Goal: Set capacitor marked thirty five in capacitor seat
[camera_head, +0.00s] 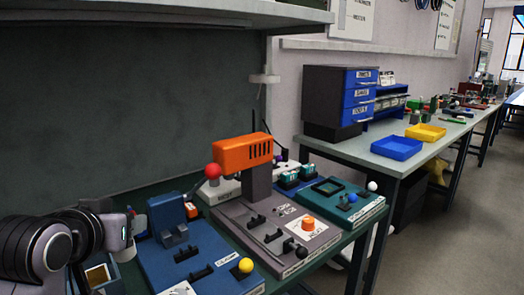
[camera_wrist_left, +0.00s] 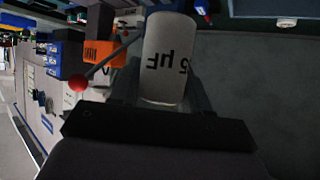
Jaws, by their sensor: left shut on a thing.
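My left gripper (camera_wrist_left: 165,92) is shut on a white cylindrical capacitor (camera_wrist_left: 168,62), with a finger on either side of it. Dark print on the capacitor reads partly "5 µF" and appears upside down; the rest of its number is out of sight. In the head view only my left arm shows at the lower left, and I cannot make out the held capacitor there. I cannot tell for certain which fixture is the capacitor seat. My right gripper is not in view.
A blue fixture (camera_head: 218,285) with a yellow knob, a grey fixture with an orange press head (camera_head: 244,152), and a teal fixture (camera_head: 358,218) stand along the bench. A red ball lever (camera_head: 212,171) sticks up. Blue (camera_head: 396,147) and yellow (camera_head: 425,132) trays lie on the far table.

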